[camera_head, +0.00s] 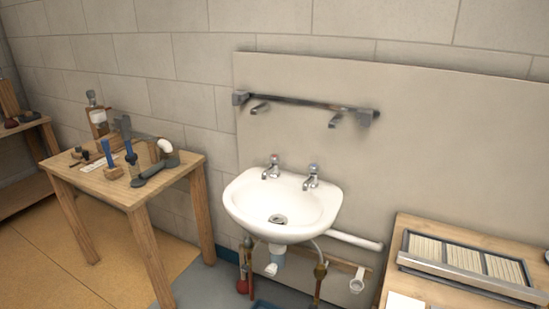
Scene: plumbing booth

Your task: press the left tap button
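A white washbasin (246,207) is fixed to the wall panel in the middle of the view. Two chrome taps stand on its back rim. The left basin tap (271,170) has a small cap on top; the right basin tap (311,178) looks alike. Neither gripper is in view.
A wooden table (139,190) with several tools stands left of the basin. A wooden bench (453,237) with a grey slatted tray (409,243) stands at the right. Pipes (320,270) hang below the basin. The space directly above the basin looks clear.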

